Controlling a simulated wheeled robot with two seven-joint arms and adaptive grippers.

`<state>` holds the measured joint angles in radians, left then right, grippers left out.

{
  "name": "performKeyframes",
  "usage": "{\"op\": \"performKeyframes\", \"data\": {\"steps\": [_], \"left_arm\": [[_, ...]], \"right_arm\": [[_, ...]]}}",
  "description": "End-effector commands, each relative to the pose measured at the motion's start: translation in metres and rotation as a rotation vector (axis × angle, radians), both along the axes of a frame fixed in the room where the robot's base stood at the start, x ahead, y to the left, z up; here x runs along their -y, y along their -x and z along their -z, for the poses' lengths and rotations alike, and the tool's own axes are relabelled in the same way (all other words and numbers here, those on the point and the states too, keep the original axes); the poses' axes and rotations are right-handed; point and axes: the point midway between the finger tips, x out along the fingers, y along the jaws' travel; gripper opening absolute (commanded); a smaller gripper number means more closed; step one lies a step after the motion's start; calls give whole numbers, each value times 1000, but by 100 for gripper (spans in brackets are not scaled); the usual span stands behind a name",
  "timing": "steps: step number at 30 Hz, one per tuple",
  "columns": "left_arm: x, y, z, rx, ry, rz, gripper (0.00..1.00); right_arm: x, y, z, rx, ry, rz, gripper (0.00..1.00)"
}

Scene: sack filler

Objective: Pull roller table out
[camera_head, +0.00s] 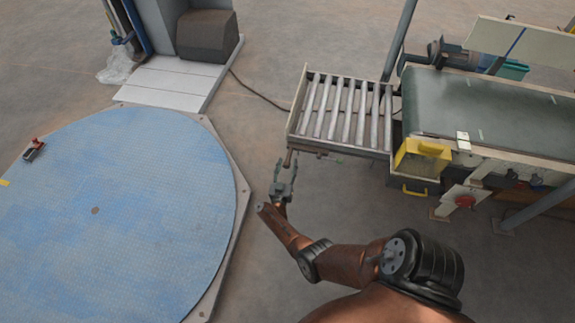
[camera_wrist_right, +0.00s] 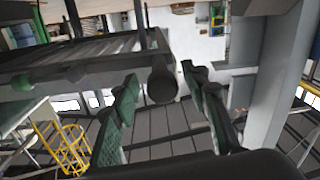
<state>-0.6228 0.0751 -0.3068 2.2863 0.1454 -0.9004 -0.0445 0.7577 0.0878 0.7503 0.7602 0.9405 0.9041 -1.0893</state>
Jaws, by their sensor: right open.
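The roller table (camera_head: 292,125) is a pale frame with several metal rollers, joined to the left end of the green conveyor belt (camera_head: 490,110). A small brown knob or handle end (camera_head: 288,157) sticks out at its near left corner. My right gripper (camera_head: 285,172) is open just in front of that corner. In the right wrist view, the dark round handle end (camera_wrist_right: 162,85) shows between the open green-padded fingers (camera_wrist_right: 160,95), near their tips. I cannot tell whether a finger touches it. My left gripper is out of view.
A large blue turntable (camera_head: 110,200) lies on the floor at the left. A white ramp (camera_head: 170,80) and machine column stand behind it. A yellow guard (camera_head: 420,158) and red button (camera_head: 465,201) are on the conveyor's near side. The floor left of the roller table is clear except for a cable.

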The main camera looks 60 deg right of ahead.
Motion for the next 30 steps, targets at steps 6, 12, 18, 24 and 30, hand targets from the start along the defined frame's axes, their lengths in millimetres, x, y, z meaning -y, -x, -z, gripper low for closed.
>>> {"op": "performKeyframes", "data": {"steps": [6, 12, 18, 24, 30], "left_arm": [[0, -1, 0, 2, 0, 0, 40], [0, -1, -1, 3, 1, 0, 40], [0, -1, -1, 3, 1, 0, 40], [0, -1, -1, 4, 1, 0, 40], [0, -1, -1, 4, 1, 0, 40]], "right_arm": [[-25, 9, 2, 1, -3, 0, 41], [-64, 24, 2, 0, -4, 1, 41], [-96, 36, 2, -2, -2, 0, 41], [-110, 41, 1, -2, -1, 1, 41], [-111, 42, 1, -1, 0, 1, 41]]}}
